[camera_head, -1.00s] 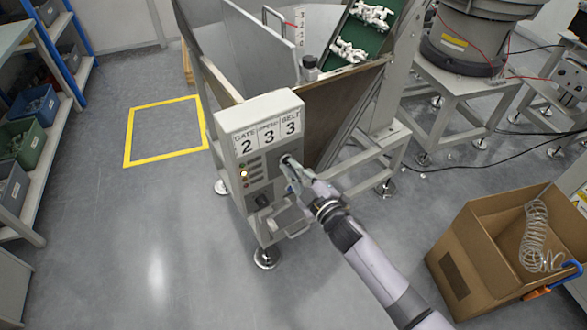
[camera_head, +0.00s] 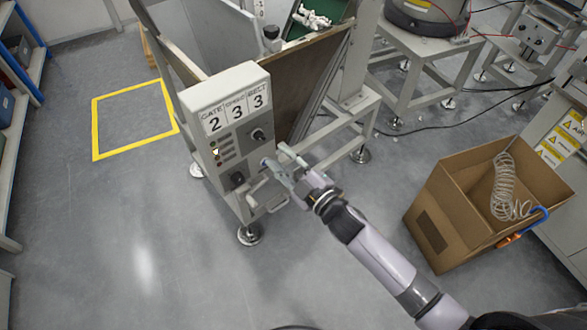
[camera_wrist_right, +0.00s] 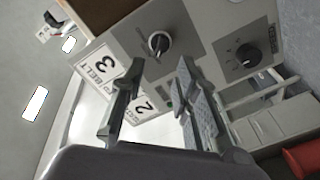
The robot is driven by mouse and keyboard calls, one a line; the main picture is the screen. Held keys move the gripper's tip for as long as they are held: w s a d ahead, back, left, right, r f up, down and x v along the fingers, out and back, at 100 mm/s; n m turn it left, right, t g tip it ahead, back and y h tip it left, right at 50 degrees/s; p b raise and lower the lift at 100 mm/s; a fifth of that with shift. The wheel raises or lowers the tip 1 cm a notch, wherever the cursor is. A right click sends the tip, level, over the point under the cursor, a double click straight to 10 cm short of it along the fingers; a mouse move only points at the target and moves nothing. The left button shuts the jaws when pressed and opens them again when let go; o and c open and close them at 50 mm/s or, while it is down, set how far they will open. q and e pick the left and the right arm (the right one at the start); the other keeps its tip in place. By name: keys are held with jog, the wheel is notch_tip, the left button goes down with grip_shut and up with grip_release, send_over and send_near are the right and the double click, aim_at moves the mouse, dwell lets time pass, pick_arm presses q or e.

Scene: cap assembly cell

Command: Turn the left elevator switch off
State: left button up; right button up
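The grey control box (camera_head: 226,98) of the elevator stands left of centre, with number plates on its upper front. A rotary switch (camera_head: 258,135) sits on its right side, and a black dial (camera_head: 237,178) sits lower down. In the right wrist view the switch (camera_wrist_right: 159,43) and the dial (camera_wrist_right: 247,55) both show; I cannot read the switch's setting. My right gripper (camera_head: 274,166) is just in front of the box, below and right of the switch and apart from it. In the wrist view its fingers are spread and empty. My left gripper is out of view.
A small lamp (camera_head: 215,152) on the box looks lit. A metal handle (camera_head: 275,205) sticks out below the panel. A cardboard box (camera_head: 440,200) with a coiled hose stands at the right. The yellow floor square (camera_head: 135,122) at the left is empty.

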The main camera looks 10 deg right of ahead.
jog(key=v, duration=0.5)
dwell(0.4)
jog(key=s+d+f+m+g+h, duration=0.2)
jog(key=s+d+f+m, duration=0.15)
jog(key=f, duration=0.65)
jog(key=s+d+f+m+g+h, duration=0.2)
jog(key=s+d+f+h, duration=0.15)
jog(key=f, duration=0.65)
jog(key=s+d+f+m+g+h, duration=0.1)
jog(key=s+d+f+m+h, duration=0.3)
jog(key=f, duration=0.7)
jog(key=s+d+f+m+g, duration=0.1)
jog(key=s+f, duration=0.4)
jog(key=s, duration=0.5)
jog(key=s+d+f+m+g, duration=0.1)
jog(key=s+d+f+g, duration=0.2)
jog(key=s, duration=0.8)
jog(key=s+d+f+m+g+p, duration=0.1)
jog(key=s+d+f+g, duration=0.1)
jog(key=s+f+g, duration=0.3)
jog(key=s+f, duration=0.3)
jog(key=s, duration=0.2)
jog(key=shift+s+f+m, duration=0.25)
jog(key=shift+f+m, duration=0.1)
jog(key=shift+f, duration=0.05)
jog(key=shift+c, duration=0.3)
